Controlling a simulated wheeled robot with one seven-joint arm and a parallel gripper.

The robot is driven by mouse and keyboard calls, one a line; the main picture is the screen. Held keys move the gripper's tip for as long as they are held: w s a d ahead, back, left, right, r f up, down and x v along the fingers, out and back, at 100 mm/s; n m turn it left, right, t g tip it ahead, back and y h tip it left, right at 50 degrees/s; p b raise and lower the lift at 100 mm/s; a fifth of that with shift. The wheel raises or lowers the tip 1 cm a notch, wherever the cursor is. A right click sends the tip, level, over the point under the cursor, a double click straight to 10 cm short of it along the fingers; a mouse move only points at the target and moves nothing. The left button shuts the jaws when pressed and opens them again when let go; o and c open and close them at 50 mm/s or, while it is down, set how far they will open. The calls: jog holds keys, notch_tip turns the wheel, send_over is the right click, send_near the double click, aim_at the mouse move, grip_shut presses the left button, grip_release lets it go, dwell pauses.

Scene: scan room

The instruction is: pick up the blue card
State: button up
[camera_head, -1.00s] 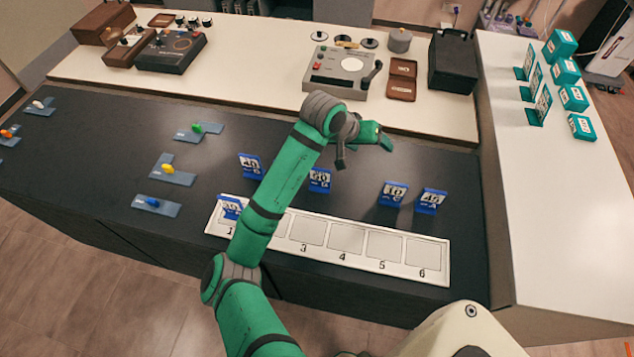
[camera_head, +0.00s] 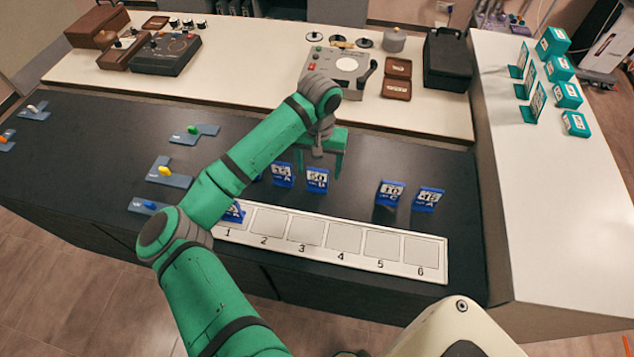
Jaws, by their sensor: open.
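Several blue cards with white number labels stand on the dark counter. One blue card (camera_head: 317,180) stands near the middle, with another (camera_head: 283,172) just left of it. Two more, a card (camera_head: 390,193) and a card (camera_head: 428,199), stand to the right. Another blue card (camera_head: 236,212) is at slot 1 of the white numbered strip (camera_head: 436,262), partly covered by my arm. My green gripper (camera_head: 321,160) is open and empty, fingers pointing down, above and just behind the middle card. I cannot tell its exact height or whether it touches a card.
Slots 2 to 6 of the strip look empty. Blue-grey holders with coloured knobs, such as one with a yellow knob (camera_head: 166,171), lie at left. A grey device (camera_head: 336,68) stands on the white back bench. Teal boxes (camera_head: 567,95) stand on the white right counter.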

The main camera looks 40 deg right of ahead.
aim_at(318, 186)
jog(key=shift+a+f, duration=0.2)
jog(key=shift+f, duration=2.7)
jog(key=shift+c, duration=0.3)
jog(key=c, duration=1.1)
